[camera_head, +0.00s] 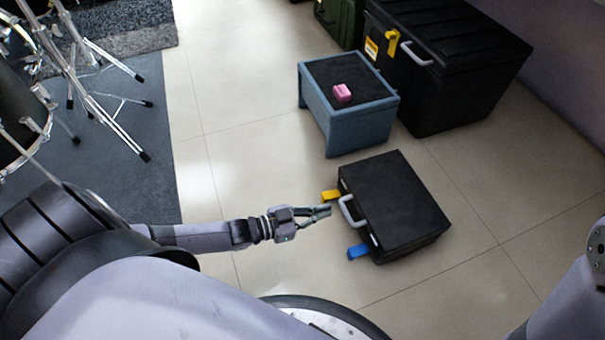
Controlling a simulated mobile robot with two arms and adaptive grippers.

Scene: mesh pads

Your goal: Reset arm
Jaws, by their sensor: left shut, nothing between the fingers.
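My left gripper (319,212) is shut and empty. Its arm reaches in from the left, and the fingertips are just left of the handle of a black case (395,200) lying on the floor. The case is closed, with a pale handle (347,211), a yellow latch (331,196) and a blue latch (358,251) sticking out on its left side. I cannot tell whether the fingertips touch the handle. Part of my right arm shows at the right edge, but its gripper is out of view.
A blue step stool (345,128) with a pink block (342,93) on top stands behind the case. A large black trunk (455,70) and a green box (340,18) are at the back. Drum stands (95,75) stand on a grey mat (150,185) at left. Tiled floor is clear at lower right.

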